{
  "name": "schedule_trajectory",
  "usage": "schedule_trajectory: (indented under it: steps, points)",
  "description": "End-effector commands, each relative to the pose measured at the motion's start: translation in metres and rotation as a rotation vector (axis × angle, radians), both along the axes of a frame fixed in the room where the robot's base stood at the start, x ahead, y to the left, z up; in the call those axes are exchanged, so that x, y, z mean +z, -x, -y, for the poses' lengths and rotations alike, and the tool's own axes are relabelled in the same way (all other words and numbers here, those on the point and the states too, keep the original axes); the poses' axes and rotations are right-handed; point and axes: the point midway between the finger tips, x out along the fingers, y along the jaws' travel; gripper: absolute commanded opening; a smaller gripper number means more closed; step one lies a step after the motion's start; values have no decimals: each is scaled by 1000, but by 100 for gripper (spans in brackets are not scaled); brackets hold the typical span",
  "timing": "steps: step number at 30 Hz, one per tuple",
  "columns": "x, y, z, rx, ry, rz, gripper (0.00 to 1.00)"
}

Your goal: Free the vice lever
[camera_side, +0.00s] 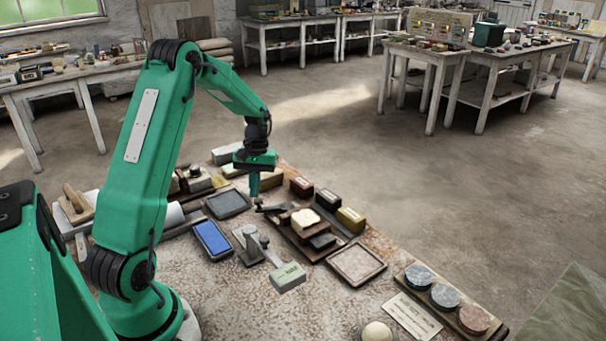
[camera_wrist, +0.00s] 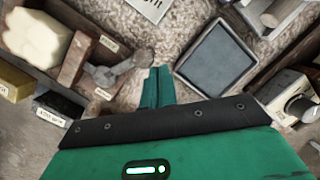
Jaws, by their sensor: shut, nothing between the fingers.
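A grey metal fixture that looks like the vice (camera_side: 250,248) stands upright on the speckled bench, with a rounded knob and an arm reaching right. I cannot tell for certain which part is its lever. A small dark lever-like piece (camera_side: 270,208) lies by the wooden tray, just below my fingertips; a grey metal piece with a rounded end (camera_wrist: 108,75) shows left of the fingertips in the wrist view. My gripper (camera_side: 254,194) points down, shut and empty, above the bench behind the fixture. Its green fingers (camera_wrist: 157,74) are together in the wrist view. Contact with anything is unclear.
A wooden tray (camera_side: 293,238) holds a cream block (camera_side: 305,221) and dark blocks. A grey tray (camera_side: 228,203) and a blue pad (camera_side: 212,238) lie left. A pale green block (camera_side: 288,276) lies in front. An empty square tray (camera_side: 356,264) and several discs stand right.

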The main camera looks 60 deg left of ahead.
Motion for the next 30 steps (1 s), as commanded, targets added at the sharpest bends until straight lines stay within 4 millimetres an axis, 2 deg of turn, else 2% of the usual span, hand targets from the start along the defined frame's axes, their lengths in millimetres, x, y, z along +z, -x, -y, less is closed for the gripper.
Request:
schedule_trajectory:
  steps: [12,30]
  points:
    - [0,7,8,-1,-1,-1,0]
    - [0,7,4,-1,2,-3,0]
